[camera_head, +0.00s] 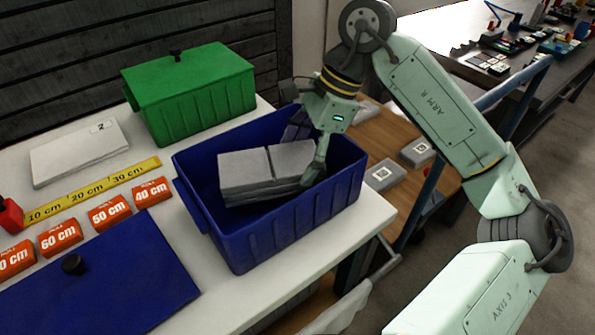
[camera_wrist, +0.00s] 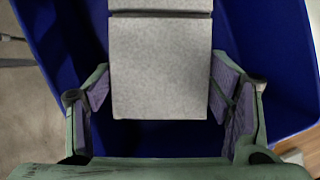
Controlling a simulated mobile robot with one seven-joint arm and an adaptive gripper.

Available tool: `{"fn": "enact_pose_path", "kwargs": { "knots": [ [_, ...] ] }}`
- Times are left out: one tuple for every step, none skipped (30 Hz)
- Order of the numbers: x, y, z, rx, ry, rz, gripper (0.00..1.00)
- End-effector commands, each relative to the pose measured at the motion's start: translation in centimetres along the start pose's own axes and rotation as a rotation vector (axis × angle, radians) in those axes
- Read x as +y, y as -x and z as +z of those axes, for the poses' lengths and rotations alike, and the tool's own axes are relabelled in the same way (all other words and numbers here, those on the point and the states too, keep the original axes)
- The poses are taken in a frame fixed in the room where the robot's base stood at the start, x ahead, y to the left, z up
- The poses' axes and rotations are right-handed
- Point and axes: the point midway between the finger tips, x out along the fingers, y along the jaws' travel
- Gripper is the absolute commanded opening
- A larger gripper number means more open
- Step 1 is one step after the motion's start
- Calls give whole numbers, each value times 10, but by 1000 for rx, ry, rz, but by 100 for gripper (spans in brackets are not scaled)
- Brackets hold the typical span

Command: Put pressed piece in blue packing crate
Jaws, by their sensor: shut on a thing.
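The blue packing crate (camera_head: 262,238) stands open on the white table, its wall also showing in the wrist view (camera_wrist: 268,40). Grey slab-like pieces are inside it, with a left piece (camera_head: 243,168) and a right piece (camera_head: 292,158) end to end on top and more grey below. My gripper (camera_head: 312,150) reaches down into the crate at its right side. In the wrist view its two fingers flank the grey pressed piece (camera_wrist: 160,75), and it is shut on it. A second grey piece (camera_wrist: 160,5) lies just beyond. I cannot tell whether the held piece rests on those below.
A green lidded box (camera_head: 190,95) and a white box marked 2 (camera_head: 80,150) stand behind and left. A blue lid with a knob (camera_head: 120,275) lies front left by a yellow ruler (camera_head: 90,190). Grey blocks (camera_head: 385,174) lie on the brown surface at right.

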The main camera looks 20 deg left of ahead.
Motion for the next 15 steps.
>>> {"fn": "enact_pose_path", "kwargs": {
  "knots": [
    [0, -3, -2, 0, 0, 0, 41],
    [0, -5, -2, 0, 0, 0, 41],
    [0, -7, -3, 0, 0, 0, 41],
    [0, -9, -4, -1, 0, 0, 41],
    [0, -12, -5, -1, 0, 0, 41],
    [0, -16, -7, -1, 0, 0, 41],
    [1, -19, -8, -1, 0, 1, 41],
    [1, -23, -10, -2, 0, 2, 41],
    [0, -29, -12, -2, -1, 1, 41],
    [0, -33, -14, -2, -2, 1, 41],
    [0, -36, -15, -2, -1, 1, 41],
    [0, -40, -16, -1, 0, 0, 41],
    [0, -41, -17, 0, 0, -1, 41],
    [0, -41, -17, 0, 0, -1, 41],
    [0, -41, -17, 1, 1, -2, 41]
  ]
}}
